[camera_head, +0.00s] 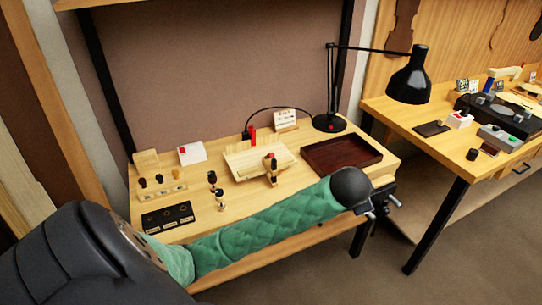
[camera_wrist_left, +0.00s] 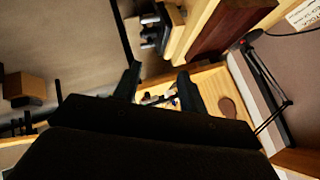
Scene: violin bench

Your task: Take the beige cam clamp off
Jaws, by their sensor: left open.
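A small upright tan-and-dark piece (camera_head: 272,172) with a red top stands at the front edge of a pale wooden block (camera_head: 243,163) on the near bench. It looks like the beige cam clamp, but it is too small to be sure. My left arm in its green sleeve crosses in front of the bench. My right gripper is not in view.
A dark red tray (camera_head: 341,155) and a black lamp (camera_head: 331,122) stand on the near bench's right. Small dark-topped pieces (camera_head: 216,190) stand left of the block, by a black plate (camera_head: 167,217). A second bench (camera_head: 440,148) stands right, across a floor gap.

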